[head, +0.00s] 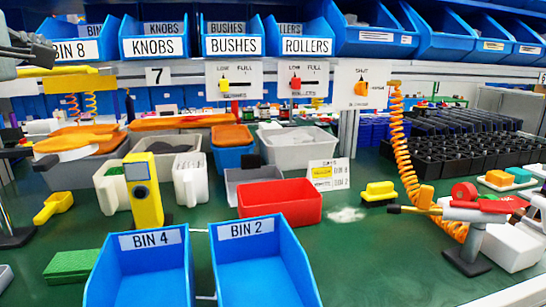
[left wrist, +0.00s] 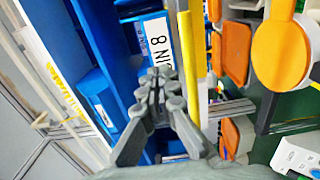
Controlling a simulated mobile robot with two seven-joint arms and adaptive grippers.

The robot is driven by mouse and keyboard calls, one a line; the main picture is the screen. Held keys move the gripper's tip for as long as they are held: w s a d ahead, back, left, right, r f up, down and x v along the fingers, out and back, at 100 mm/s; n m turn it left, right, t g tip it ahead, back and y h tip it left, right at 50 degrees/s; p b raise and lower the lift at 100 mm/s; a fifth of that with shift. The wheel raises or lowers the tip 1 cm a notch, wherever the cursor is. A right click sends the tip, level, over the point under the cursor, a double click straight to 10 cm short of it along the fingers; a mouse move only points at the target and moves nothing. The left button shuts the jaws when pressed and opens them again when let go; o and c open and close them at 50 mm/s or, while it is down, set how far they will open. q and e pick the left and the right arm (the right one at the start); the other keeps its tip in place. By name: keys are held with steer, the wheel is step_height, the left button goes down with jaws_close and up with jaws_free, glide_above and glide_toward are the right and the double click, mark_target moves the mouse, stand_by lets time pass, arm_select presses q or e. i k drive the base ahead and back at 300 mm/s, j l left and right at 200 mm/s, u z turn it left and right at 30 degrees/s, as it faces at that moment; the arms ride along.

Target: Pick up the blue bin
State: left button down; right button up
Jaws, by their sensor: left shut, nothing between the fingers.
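Several blue bins are in view. Blue BIN 4 (head: 140,270) and blue BIN 2 (head: 262,265) stand side by side at the front of the green table. Blue BIN 8 (head: 95,30), with a white label, sits on the shelf at the upper left; its label also shows in the left wrist view (left wrist: 158,42). My left gripper (head: 42,50) is at the upper left edge, in front of BIN 8's left side. In the left wrist view my left gripper (left wrist: 160,76) is shut and empty, its fingertips together near the BIN 8 label. My right gripper is not in view.
Blue bins labelled KNOBS (head: 153,37), BUSHES (head: 234,37) and ROLLERS (head: 306,38) line the shelf. A red bin (head: 280,202), a yellow device (head: 144,190) and grey tubs crowd the table's middle. An orange coiled hose (head: 398,140) hangs at the right.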

mark_target(258, 262)
steer(key=k+l, duration=0.15)
steer(key=k, duration=0.35)
steer(key=k+l, duration=0.2)
steer(key=k, duration=0.25)
steer(key=k+l, duration=0.15)
steer(key=k, duration=0.35)
